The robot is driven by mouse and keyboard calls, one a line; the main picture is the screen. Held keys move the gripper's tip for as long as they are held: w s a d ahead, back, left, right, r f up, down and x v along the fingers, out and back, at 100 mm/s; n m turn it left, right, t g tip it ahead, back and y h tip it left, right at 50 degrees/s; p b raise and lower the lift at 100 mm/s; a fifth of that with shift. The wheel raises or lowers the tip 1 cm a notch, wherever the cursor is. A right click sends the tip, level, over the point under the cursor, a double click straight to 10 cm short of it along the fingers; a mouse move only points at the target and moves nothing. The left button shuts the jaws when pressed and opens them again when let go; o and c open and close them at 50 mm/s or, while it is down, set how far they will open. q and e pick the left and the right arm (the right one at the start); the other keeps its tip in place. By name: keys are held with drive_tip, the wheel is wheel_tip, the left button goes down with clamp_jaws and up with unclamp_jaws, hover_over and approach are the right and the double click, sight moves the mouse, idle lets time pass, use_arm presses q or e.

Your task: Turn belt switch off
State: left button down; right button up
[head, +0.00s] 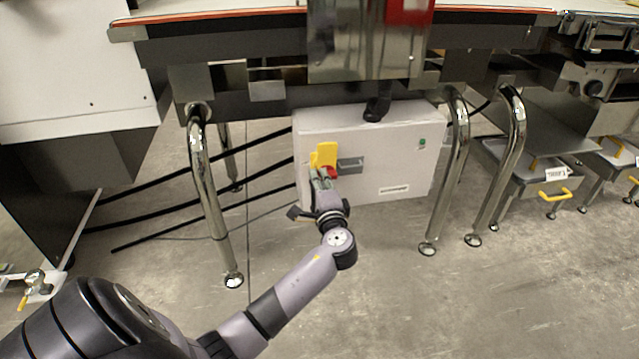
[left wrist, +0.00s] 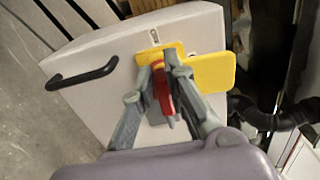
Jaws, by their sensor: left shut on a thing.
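The belt switch has a red handle (head: 332,172) on a yellow plate (head: 326,155), on the front of a light grey control box (head: 400,160) under the conveyor. In the left wrist view the red handle (left wrist: 162,90) stands between the fingers, in front of the yellow plate (left wrist: 212,72). My left gripper (head: 323,178) is at the switch, shut on the red handle; it also shows in the left wrist view (left wrist: 165,85). The fingers hide part of the handle and plate. My right gripper is not in view.
Black cables (head: 180,215) run along the floor to the left. The floor in front is clear.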

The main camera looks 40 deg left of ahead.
use_arm(q)
drive_tip(key=shift+f+n, duration=0.15)
drive_tip(key=shift+n, duration=0.25)
drive_tip(key=c, duration=1.7)
unclamp_jaws()
drive_tip(key=shift+a, duration=0.1)
drive_tip(key=shift+o, duration=0.5)
drive_tip(key=v, duration=1.2)
